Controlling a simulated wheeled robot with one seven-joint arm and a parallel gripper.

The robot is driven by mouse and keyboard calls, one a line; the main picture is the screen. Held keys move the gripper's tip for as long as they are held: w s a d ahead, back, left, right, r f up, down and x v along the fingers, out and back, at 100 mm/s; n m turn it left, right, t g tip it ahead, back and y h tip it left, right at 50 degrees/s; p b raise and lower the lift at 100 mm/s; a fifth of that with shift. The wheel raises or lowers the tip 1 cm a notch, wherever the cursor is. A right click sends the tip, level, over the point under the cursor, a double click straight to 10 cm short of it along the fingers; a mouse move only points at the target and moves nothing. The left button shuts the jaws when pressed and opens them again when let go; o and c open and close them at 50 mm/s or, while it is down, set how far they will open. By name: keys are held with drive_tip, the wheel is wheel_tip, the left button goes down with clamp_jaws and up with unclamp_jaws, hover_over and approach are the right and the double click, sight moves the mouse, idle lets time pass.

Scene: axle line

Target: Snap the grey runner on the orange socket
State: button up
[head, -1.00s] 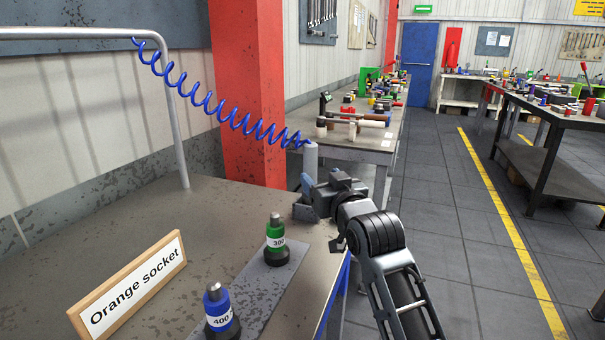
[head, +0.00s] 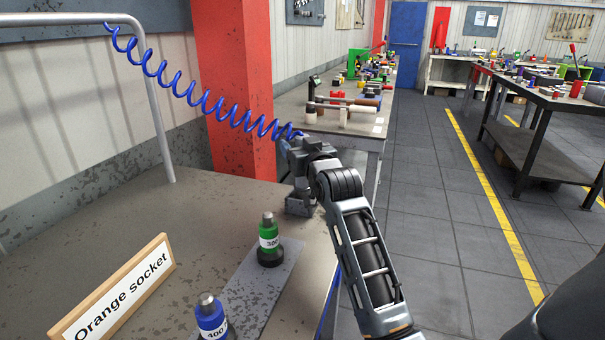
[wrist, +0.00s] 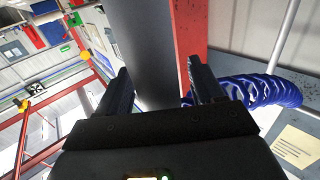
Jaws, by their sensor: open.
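The grey runner is a grey cylinder (wrist: 146,45) in the wrist view, rising between the two fingers of my open gripper (wrist: 156,85). I cannot tell whether a finger touches it. In the head view my gripper (head: 296,150) is at the far right corner of the bench and hides most of the runner. A grey holder block (head: 298,205) sits just below. A sign (head: 115,295) reading "Orange socket" stands at the front left of the bench. No orange socket shows in either view.
A green socket marked 300 (head: 268,241) and a blue socket marked 400 (head: 212,318) stand on a grey strip (head: 255,290). A blue coiled hose (head: 205,98) runs from a grey rail (head: 155,110) to the runner.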

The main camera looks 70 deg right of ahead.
drive_tip(key=shift+c, duration=0.5)
clamp_jaws()
drive_tip(key=shift+r, duration=0.1)
idle(0.8)
